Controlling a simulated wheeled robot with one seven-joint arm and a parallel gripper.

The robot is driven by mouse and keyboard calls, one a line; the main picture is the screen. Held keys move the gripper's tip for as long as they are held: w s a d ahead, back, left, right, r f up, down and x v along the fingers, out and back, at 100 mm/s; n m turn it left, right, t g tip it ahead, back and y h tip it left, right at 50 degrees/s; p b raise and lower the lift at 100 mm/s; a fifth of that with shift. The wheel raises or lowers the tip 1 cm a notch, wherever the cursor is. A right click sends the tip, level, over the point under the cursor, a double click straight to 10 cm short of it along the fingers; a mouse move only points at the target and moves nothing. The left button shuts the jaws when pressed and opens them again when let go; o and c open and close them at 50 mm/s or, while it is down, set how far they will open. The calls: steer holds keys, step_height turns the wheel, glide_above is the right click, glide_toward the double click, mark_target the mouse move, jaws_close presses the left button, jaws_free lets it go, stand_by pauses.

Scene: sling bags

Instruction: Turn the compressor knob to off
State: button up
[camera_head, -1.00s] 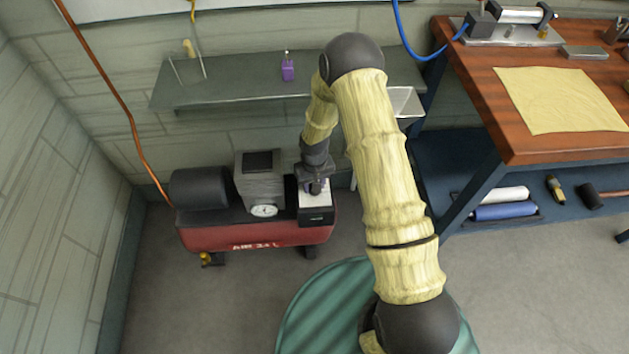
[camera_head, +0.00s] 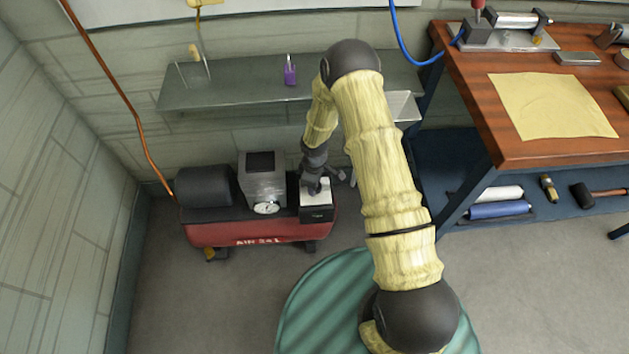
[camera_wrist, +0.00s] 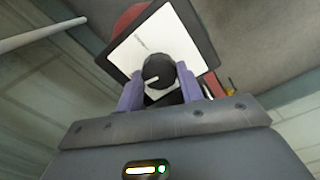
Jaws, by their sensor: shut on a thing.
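The red compressor (camera_head: 262,233) stands on the floor against the back wall. At its right end is a black box with a white top face (camera_head: 316,203). In the wrist view the white face (camera_wrist: 160,42) carries a round black knob (camera_wrist: 158,71) with a white pointer mark. My gripper (camera_head: 315,188) reaches down onto this box. In the wrist view its two purple fingers (camera_wrist: 160,90) are on either side of the knob, shut on it. The head view hides the knob behind my gripper.
A grey shelf (camera_head: 240,92) with a purple padlock (camera_head: 290,72) is above the compressor. A copper pipe (camera_head: 118,95) runs down at the left. A wooden workbench (camera_head: 470,85) with a blue lower shelf stands at the right. The floor in front is clear at left.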

steer(key=shift+w+n, duration=0.1)
steer(key=shift+n, duration=0.9)
steer(key=o, duration=1)
step_height(320, 180, up, 18)
steer(key=p, duration=0.3)
steer(key=shift+f, duration=0.25)
